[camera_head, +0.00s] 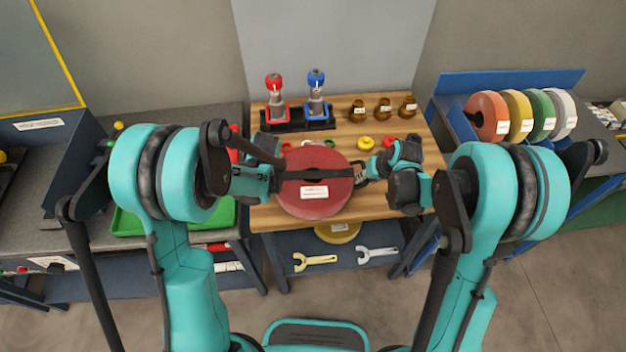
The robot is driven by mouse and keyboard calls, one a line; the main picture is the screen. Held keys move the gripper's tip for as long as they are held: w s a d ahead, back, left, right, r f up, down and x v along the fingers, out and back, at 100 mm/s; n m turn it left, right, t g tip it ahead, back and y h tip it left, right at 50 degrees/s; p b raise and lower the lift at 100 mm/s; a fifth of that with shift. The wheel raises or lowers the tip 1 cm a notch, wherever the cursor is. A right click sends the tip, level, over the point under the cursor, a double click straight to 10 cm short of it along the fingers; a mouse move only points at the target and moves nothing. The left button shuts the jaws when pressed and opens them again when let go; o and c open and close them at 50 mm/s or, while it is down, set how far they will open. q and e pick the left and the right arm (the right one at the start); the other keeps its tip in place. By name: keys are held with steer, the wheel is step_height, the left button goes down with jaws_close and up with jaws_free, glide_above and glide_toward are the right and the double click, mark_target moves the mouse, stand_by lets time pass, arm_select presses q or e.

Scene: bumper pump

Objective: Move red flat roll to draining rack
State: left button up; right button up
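The red flat roll (322,206) is a large dark red disc with a white label and a dark bar across its middle. It is over the front of the wooden table; I cannot tell whether it touches the tabletop. My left gripper (277,176) is at its left edge, and its fingers are hard to make out. My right gripper (361,173) is at its right edge, with dark fingertips close to the rim. I cannot tell whether either grips it. A blue rack (512,82) at the right holds orange, yellow, green and white rolls upright.
On the wooden table (262,216), red and blue-topped devices (275,95) stand in a black holder, beside brown bottles (384,108) and small yellow and red pieces (365,143). A lower shelf holds a yellow disc (338,234) and wrenches (377,254). A green tray (128,224) lies left.

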arm_select(q)
jaws_close()
arm_select(e)
jaws_close()
arm_select(q)
steer(key=shift+r, duration=0.1)
arm_select(e)
steer(key=shift+r, duration=0.15)
